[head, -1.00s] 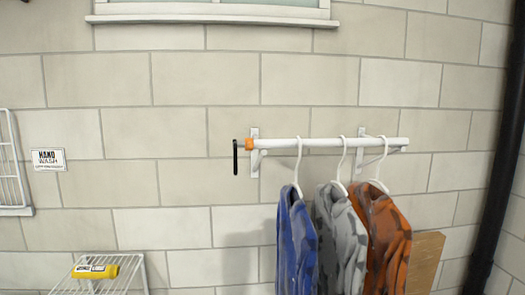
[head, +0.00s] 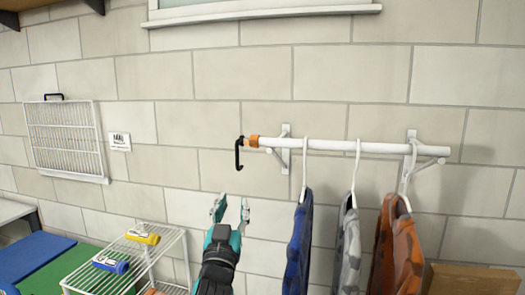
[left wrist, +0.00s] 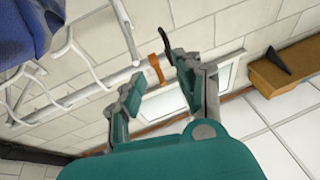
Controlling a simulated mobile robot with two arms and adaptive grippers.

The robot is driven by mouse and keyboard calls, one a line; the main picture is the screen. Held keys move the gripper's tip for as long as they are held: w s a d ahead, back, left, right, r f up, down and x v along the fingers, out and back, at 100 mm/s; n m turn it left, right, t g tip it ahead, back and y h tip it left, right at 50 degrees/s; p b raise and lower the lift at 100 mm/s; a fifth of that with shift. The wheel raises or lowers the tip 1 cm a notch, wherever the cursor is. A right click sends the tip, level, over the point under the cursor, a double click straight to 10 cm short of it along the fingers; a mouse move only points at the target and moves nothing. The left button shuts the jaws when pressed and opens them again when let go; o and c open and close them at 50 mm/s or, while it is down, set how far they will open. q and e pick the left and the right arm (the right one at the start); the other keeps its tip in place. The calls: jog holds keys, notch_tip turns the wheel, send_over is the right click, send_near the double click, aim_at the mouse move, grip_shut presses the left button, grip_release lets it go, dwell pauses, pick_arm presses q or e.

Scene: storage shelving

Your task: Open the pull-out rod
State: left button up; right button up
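The white rod (head: 350,146) is fixed to the wall by white brackets. Its left end has an orange collar (head: 252,141) and a black hooked handle (head: 239,152). My left gripper (head: 231,206) is open and empty, pointing up, below the handle and apart from it in the head view. In the left wrist view, the orange collar (left wrist: 157,68) shows between the open fingers, and the black handle (left wrist: 183,52) shows beyond the finger on the right, which partly hides it. My right gripper is in neither view.
Blue (head: 298,245), grey (head: 348,250) and orange (head: 396,245) shirts hang on white hangers from the rod, right of my gripper. A wire rack (head: 165,243) with bottles stands at lower left.

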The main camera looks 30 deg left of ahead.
pick_arm(q)
notch_tip(320, 180, up, 2)
jog(key=s, duration=0.1)
jog(key=y+p, duration=0.1)
jog(key=p, duration=0.1)
send_near(237, 153)
jog(key=shift+n, duration=0.4)
jog(key=p+x, duration=0.2)
jog(key=x, duration=0.7)
jog(key=shift+a+r, duration=0.15)
jog(key=shift+w+a+r+p, duration=0.1)
jog(key=shift+w+a+p, duration=0.1)
jog(key=shift+w, duration=0.15)
jog(key=shift+w+a+r+p, duration=0.1)
jog(key=shift+w+p, duration=0.05)
jog(key=shift+w, duration=0.15)
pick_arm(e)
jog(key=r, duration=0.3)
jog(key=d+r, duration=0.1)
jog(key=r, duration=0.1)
pick_arm(q)
jog(key=shift+c, duration=0.2)
grip_shut()
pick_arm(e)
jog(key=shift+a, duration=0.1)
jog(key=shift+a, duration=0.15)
